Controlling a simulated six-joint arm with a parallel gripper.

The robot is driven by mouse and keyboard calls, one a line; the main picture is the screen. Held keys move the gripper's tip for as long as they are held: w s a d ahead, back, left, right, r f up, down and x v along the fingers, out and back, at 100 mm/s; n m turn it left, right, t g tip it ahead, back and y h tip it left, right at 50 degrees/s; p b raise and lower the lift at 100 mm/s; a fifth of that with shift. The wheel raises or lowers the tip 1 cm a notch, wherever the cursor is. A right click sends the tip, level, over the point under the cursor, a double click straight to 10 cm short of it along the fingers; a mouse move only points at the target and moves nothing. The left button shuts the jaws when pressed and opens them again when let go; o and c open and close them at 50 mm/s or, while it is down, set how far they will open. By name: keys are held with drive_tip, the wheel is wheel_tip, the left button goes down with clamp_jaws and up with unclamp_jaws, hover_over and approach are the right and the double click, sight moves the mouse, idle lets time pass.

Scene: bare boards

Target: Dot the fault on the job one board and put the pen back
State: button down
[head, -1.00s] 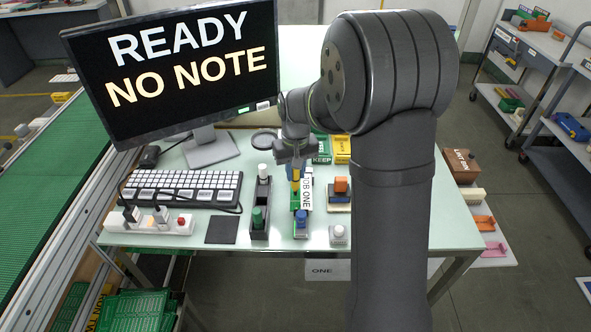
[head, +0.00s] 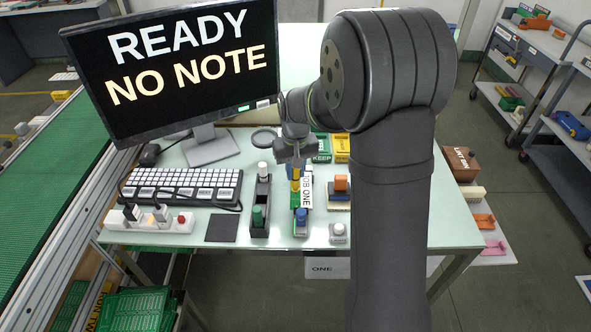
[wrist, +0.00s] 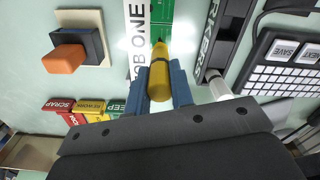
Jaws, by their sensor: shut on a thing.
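My gripper (head: 294,166) is over the job one board and shut on a yellow pen (head: 296,185). In the wrist view, the pen (wrist: 160,72) sits between the two blue fingers (wrist: 161,80), its narrow end pointing at the green board (wrist: 160,18). I cannot tell whether the tip touches the board. A white JOB ONE label (wrist: 137,42) lies along the board's side; it also shows in the head view (head: 307,190). Any fault mark is too small or hidden to make out. The dark marker rack (head: 262,211) stands left of the board, holding a white-topped and a green marker (head: 257,216).
A monitor (head: 180,65) reads READY, NO NOTE. A keyboard (head: 182,188) and power strip (head: 150,222) lie left. An orange-topped block (head: 340,184) and a white-knobbed piece (head: 338,232) stand right. Coloured bins, including a red one (wrist: 58,104), are behind.

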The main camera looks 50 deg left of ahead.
drive_tip(key=shift+r, duration=3.5)
drive_tip(key=shift+w, duration=0.1)
drive_tip(key=w+d+f+m, duration=0.2)
drive_tip(key=w+d+m, duration=0.2)
drive_tip(key=w+d, duration=0.55)
drive_tip(key=w+d+f+m, duration=0.3)
drive_tip(key=w+d, duration=0.5)
drive_tip(key=w, duration=0.2)
drive_tip(key=w+d+f+m, duration=0.1)
drive_tip(key=d+m, duration=0.1)
drive_tip(key=d, duration=0.7)
drive_tip(key=w+d+f+m, duration=0.1)
drive_tip(key=w+d+f, duration=0.1)
drive_tip(key=d, duration=0.8)
drive_tip(key=w+d+f+m, duration=0.1)
drive_tip(key=w+d+m, duration=0.1)
drive_tip(key=d, duration=0.7)
drive_tip(key=shift+d+f+m, duration=0.15)
drive_tip(key=shift+f+m, duration=0.15)
